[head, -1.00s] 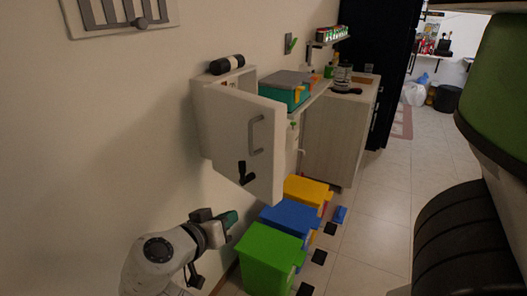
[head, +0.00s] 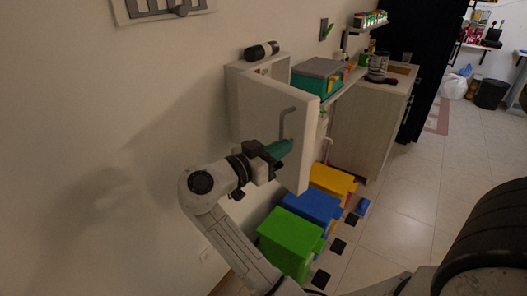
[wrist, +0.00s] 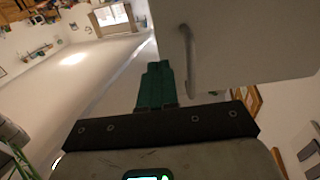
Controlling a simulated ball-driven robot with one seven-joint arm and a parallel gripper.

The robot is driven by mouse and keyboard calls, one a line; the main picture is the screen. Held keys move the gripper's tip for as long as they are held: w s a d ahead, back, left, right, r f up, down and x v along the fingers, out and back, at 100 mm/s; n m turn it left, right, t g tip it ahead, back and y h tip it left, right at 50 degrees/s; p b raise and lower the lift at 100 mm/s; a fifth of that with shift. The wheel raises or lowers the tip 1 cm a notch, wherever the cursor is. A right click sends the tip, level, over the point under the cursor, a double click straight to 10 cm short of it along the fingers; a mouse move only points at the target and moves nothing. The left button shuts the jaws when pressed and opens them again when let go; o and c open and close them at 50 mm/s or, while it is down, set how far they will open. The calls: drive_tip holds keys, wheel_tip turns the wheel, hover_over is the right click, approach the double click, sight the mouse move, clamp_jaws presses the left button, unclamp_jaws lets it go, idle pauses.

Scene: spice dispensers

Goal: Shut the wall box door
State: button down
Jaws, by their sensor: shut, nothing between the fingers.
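The white wall box (head: 249,66) is mounted on the wall, and its door (head: 265,103) stands open, swung out from the box. A grey bar handle (head: 283,122) is on the door's near face, partly covered by my gripper. My gripper (head: 287,147), with green fingers, is shut and empty in front of the door's lower part, close to the handle. In the wrist view, the shut fingers (wrist: 155,72) point along the door (wrist: 245,40), just left of the handle (wrist: 190,65). I cannot tell whether they touch the door.
A black and white cylinder (head: 262,50) lies on top of the box. Green (head: 288,247), blue (head: 312,208) and yellow (head: 333,181) bins stand on the floor below. A teal box (head: 314,79) and a pale cabinet (head: 367,125) are beyond the door.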

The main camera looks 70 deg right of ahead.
sight(303, 138)
drive_tip(key=p+x, duration=0.1)
drive_tip(key=x, duration=0.3)
drive_tip(key=shift+s+d, duration=0.1)
drive_tip(key=shift+d, duration=0.15)
